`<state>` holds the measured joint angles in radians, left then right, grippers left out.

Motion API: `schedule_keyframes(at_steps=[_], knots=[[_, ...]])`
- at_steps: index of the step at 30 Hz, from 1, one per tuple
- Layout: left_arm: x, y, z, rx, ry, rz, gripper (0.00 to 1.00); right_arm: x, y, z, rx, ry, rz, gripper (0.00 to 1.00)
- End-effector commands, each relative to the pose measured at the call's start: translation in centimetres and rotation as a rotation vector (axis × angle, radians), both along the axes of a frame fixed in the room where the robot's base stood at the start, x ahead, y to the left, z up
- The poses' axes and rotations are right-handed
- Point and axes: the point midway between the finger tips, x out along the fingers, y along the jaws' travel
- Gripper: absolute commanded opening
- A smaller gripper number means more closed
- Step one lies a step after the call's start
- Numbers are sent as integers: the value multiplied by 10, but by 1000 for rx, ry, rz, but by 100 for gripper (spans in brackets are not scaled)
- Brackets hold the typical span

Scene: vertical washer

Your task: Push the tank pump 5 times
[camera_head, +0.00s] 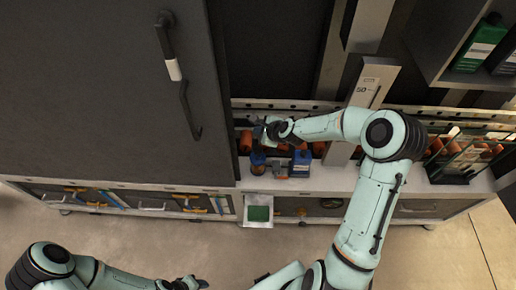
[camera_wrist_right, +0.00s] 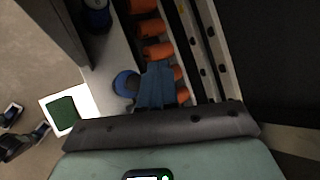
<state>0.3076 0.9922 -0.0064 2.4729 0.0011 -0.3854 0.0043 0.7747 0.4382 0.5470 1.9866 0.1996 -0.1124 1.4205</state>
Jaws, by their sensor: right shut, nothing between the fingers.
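A short round blue item (camera_head: 258,161) stands on the bench just right of the dark cabinet; it may be the tank pump, though I cannot tell for sure. A round blue item (camera_wrist_right: 125,84) also shows in the right wrist view. My right gripper (camera_head: 258,131) is shut and empty, behind and above the round blue item in the head view; I cannot tell any contact. My left gripper (camera_head: 188,283) is at the bottom edge, small and dark, and its opening is unclear.
A blue box (camera_head: 300,163) stands right of the round blue item. Orange cylinders (camera_wrist_right: 157,52) line the rail behind. A tall dark cabinet (camera_head: 110,80) is close on the left. A green-screened panel (camera_head: 259,212) juts from the bench front. A glass case (camera_head: 465,155) stands at right.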

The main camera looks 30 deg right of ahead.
Motion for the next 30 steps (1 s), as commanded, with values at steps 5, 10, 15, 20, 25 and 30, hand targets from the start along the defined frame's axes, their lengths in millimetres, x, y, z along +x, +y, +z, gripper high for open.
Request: schedule_keyframes(at_steps=[5, 10, 15, 20, 25, 30], knots=[[-4, 0, -4, 0, 4, 0, 43, 0, 0, -9, -1, 1, 1, 0], [-12, 0, -14, 0, 13, 0, 43, -1, 0, -32, 1, 3, 0, 0], [-21, 0, -26, 0, 23, 0, 43, -1, 0, -58, 0, 3, 0, 0], [-31, 0, -41, 0, 35, 0, 43, -1, 0, -77, -1, 2, -1, 0], [-36, 0, -50, 0, 41, 0, 43, 0, 0, -86, -1, 0, 0, 0], [-37, 0, -52, 0, 41, 0, 43, 1, 0, -88, -2, -1, 1, 0]])
